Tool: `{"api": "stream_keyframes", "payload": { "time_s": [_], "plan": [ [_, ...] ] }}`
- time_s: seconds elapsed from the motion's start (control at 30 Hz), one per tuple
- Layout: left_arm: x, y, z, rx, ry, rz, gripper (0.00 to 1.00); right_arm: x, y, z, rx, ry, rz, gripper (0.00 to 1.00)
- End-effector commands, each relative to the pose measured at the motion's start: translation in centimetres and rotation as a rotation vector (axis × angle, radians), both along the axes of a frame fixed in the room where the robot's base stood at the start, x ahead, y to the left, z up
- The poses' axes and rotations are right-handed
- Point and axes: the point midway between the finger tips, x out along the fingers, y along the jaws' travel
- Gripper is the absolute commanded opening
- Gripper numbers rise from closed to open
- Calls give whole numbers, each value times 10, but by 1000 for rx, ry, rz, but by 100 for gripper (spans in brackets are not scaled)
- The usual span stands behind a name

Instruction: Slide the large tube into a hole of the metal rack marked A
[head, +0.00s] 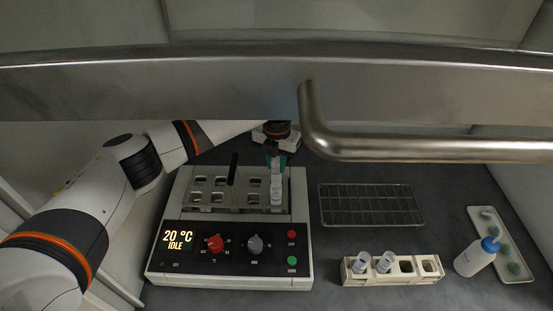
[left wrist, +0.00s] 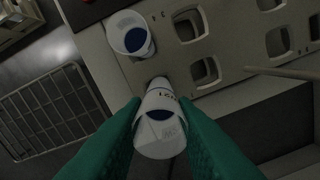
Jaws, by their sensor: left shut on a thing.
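The metal rack (head: 207,207) with square holes sits in the heating block at left centre; its rim also shows in the left wrist view (left wrist: 230,82). I cannot read an A on it. My left gripper (head: 276,160) is shut on the large tube, white with a dark blue spot (left wrist: 160,118), at the rack's back right corner. The tube's far end meets the rack where a corner hole lies; I cannot tell how deep it is. Another similar tube (left wrist: 130,36) stands in the neighbouring hole. My right gripper is not in view.
The heating block (head: 190,262) reads 20 °C IDLE. A black stick (head: 233,170) stands at the rack. A white rack (head: 405,278) with two tubes, a wire rack (head: 371,205), a blue-capped bottle (head: 476,257) and a tray (head: 507,228) lie right. A metal bar (head: 430,148) crosses above.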

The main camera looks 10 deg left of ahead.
Motion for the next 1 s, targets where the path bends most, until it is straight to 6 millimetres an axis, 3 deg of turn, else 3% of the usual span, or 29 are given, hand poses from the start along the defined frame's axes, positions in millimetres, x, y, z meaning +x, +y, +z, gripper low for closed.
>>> {"api": "stream_keyframes", "payload": {
  "time_s": [1.0],
  "plan": [
    [0,0,-20,0,0,-1,0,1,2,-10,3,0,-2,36]
  ]
}}
